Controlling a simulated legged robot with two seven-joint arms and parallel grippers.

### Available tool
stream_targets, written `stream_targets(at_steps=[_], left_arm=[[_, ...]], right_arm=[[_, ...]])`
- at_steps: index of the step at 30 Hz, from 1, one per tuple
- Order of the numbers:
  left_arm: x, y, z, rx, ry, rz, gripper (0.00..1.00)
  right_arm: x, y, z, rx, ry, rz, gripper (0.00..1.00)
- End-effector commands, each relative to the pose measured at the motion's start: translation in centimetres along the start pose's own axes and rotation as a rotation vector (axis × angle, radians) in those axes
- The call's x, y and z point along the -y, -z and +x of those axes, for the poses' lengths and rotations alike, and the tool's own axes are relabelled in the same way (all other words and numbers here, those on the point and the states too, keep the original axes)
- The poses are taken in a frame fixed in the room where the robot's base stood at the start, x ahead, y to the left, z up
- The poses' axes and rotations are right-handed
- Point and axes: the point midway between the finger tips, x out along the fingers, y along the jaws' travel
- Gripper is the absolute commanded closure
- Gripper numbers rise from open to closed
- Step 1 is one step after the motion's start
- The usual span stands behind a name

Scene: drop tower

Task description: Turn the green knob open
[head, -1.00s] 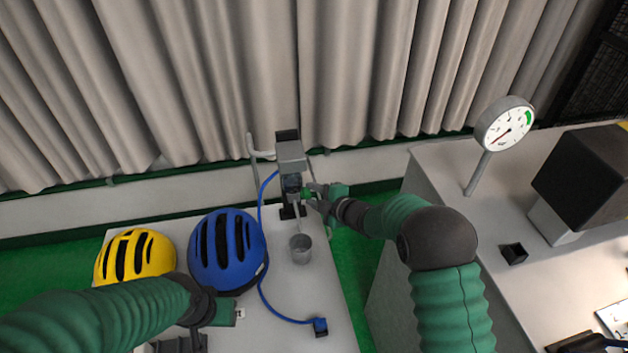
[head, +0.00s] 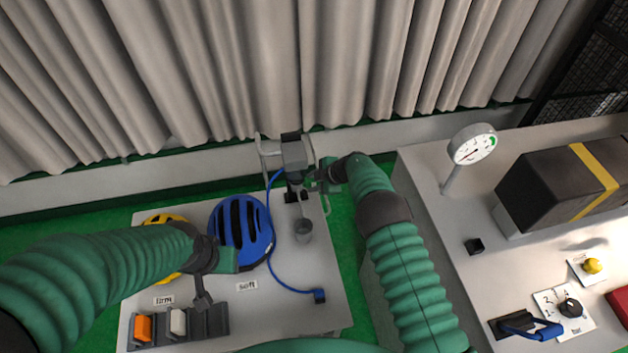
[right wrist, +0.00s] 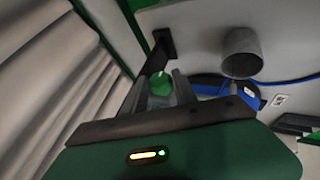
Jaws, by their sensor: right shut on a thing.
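The green knob (right wrist: 160,84) shows in the right wrist view between the two grey fingers of my right gripper (right wrist: 158,92). The fingers are shut on it from both sides. In the head view my right gripper (head: 318,182) is at the side of the grey drop tower (head: 294,155), and the knob is mostly hidden there. I cannot tell the knob's turn angle. My left gripper (head: 224,260) hangs over the table by the blue helmet, and its fingers are not clear.
A blue helmet (head: 241,230) and a partly hidden yellow helmet (head: 165,219) sit on the table. A grey cup (head: 303,232) stands below the tower. A blue hose (head: 272,262) crosses the table. A gauge (head: 472,144) stands on the right bench.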

Motion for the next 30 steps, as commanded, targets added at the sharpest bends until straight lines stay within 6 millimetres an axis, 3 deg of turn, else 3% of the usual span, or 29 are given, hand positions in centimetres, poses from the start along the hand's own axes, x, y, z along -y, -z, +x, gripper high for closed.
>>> stream_targets(at_steps=[11, 12, 17, 26, 30], left_arm=[[0.0, 0.0, 0.0, 0.0, 0.0, 0.0, 0.64], [0.0, 0.0, 0.0, 0.0, 0.0, 0.0, 0.64], [0.0, 0.0, 0.0, 0.0, 0.0, 0.0, 0.64], [0.0, 0.0, 0.0, 0.0, 0.0, 0.0, 0.64], [0.0, 0.0, 0.2, 0.0, 0.0, 0.0, 0.64]], right_arm=[[0.1, 0.3, 0.1, -0.005, 0.007, 0.005, 1.0], [0.1, 0.3, 0.1, -0.005, 0.007, 0.005, 0.65], [0.0, 0.2, 0.1, -0.004, 0.006, 0.004, 0.44], [0.0, 0.1, -0.1, -0.002, 0.004, 0.004, 0.44], [-0.2, 0.1, -1.5, -0.001, 0.002, 0.005, 0.44]])
